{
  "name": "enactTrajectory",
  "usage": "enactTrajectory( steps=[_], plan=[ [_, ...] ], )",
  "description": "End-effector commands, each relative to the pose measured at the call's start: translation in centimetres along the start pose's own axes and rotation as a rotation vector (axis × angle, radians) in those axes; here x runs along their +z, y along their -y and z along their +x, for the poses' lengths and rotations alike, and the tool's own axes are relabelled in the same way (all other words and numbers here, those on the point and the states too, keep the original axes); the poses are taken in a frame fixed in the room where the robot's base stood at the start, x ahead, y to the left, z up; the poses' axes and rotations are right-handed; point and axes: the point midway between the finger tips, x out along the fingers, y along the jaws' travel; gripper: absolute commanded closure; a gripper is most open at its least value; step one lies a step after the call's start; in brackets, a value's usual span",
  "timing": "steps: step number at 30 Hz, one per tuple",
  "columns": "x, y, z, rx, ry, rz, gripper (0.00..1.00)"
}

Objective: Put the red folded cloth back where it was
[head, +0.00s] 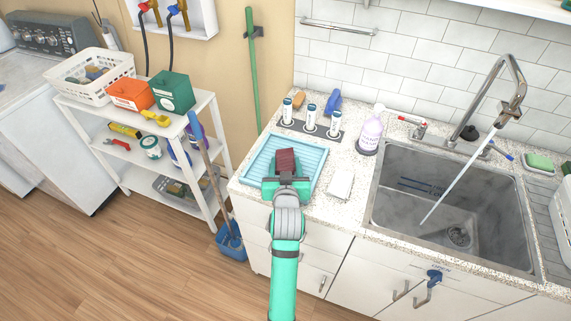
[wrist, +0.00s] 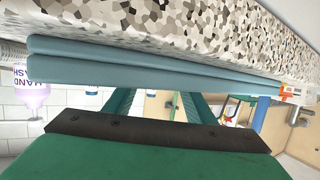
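The red folded cloth (head: 287,160) is a small dark red block over the light blue ribbed tray (head: 315,158) on the counter. My gripper (head: 287,176) is right at the cloth's near end, above the tray's front part. I cannot tell whether the cloth rests on the tray or is held just above it. In the wrist view, the fingers (wrist: 152,100) stand apart, and their tips are hidden behind a blue-grey edge (wrist: 150,68) that looks like the tray's. No red cloth shows there, so the grip is unclear.
Three white tubes in a dark holder (head: 310,130) stand behind the tray. A purple soap bottle (head: 371,132) and a white folded cloth (head: 340,183) are to its right, before the sink (head: 450,205). A white shelf (head: 140,175) with boxes is at left.

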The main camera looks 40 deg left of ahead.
Motion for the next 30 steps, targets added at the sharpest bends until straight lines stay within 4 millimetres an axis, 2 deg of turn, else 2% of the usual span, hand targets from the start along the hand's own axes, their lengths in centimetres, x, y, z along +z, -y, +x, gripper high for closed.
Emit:
enactTrajectory(
  steps=[1,2,14,17,30],
  plan=[
    [0.0,0.0,0.0,0.000,0.000,0.000,0.39],
    [0.0,0.0,0.0,0.000,0.001,0.000,0.32],
    [-0.3,0.0,-0.3,0.000,0.000,0.000,0.32],
    [-0.2,-0.1,-1.6,0.001,0.000,0.000,0.32],
    [-0.3,0.0,-9.8,0.001,0.000,0.000,0.32]
  ],
)
